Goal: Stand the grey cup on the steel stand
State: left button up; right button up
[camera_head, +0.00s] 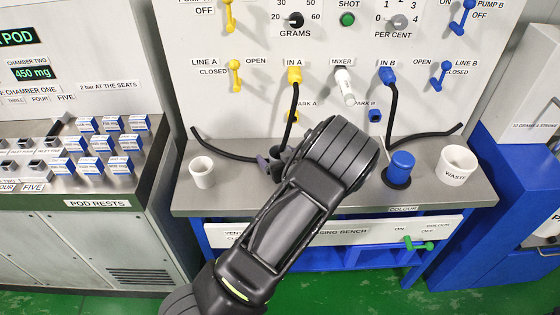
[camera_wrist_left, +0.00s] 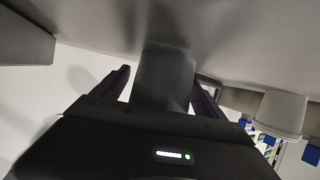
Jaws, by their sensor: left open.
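The grey cup (camera_wrist_left: 165,72) stands on the bench and lies between the two dark fingers of my left gripper (camera_wrist_left: 161,90) in the left wrist view. The fingers are open, on either side of it; I cannot tell whether they touch it. In the head view the left gripper (camera_head: 273,165) is low over the bench, and the cup (camera_head: 287,154) is mostly hidden by the gripper and my arm. I cannot make out the steel stand with certainty. My right gripper is not in view.
A small white cup (camera_head: 202,172) stands left on the steel bench (camera_head: 235,196). A blue cup (camera_head: 401,165) and a white WASTE pot (camera_head: 455,165) stand right. Black hoses (camera_head: 222,153) cross the back. Blue-and-white pods (camera_head: 90,165) sit on the left cabinet.

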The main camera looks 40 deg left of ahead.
aim_at(276, 152)
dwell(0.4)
pick_arm(q)
jog(key=c, duration=1.6)
notch_tip(276, 152, up, 10)
dwell(0.4)
